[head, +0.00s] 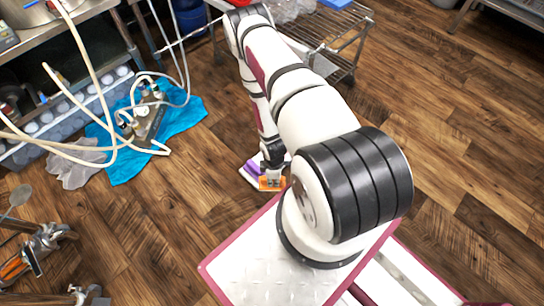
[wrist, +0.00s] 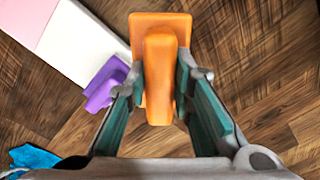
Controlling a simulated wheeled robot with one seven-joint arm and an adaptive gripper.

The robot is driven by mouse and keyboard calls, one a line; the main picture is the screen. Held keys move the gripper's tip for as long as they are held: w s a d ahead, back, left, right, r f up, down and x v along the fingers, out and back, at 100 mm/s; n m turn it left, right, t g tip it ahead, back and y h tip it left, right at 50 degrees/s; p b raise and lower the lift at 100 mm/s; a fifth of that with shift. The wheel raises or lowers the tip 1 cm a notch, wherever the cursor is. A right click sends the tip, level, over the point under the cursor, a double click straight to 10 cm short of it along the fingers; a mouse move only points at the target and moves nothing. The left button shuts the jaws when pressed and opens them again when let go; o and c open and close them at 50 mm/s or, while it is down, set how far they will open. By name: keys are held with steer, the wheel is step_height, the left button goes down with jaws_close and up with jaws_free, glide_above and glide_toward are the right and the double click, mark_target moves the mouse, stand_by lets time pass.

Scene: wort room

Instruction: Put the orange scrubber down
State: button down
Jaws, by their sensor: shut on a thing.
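The orange scrubber (wrist: 160,70), a flat pad with a raised grip, is between the fingers of my gripper (wrist: 160,88) in the wrist view. The fingers are shut on its grip. In the head view my gripper (head: 272,158) points down at the middle, with the orange scrubber (head: 271,184) at its tip, low over the wood floor. I cannot tell whether the scrubber touches the floor. A purple scrubber (wrist: 104,83) lies just left of it, at the end of a flat white-and-pink surface (wrist: 84,38). The purple scrubber also shows in the head view (head: 253,167).
A blue cloth (head: 178,121) with bottles and pale hoses lies on the floor at left, beside a grey cloth (head: 80,166). A wire rack (head: 325,28) stands behind my arm. Metal parts (head: 38,246) are at lower left. Floor (head: 455,150) is open at right.

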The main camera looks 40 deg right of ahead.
steer(key=w+d+f+b, duration=0.5)
steer(key=w+d+b, duration=0.2)
steer(key=w, duration=0.5)
steer(key=shift+w+d, duration=0.35)
steer(key=shift+d, duration=0.8)
steer(key=shift+f+b, duration=0.4)
steer(key=shift+b, duration=0.2)
steer(key=shift+f, duration=0.1)
steer(key=c, duration=1.4)
jaws_free()
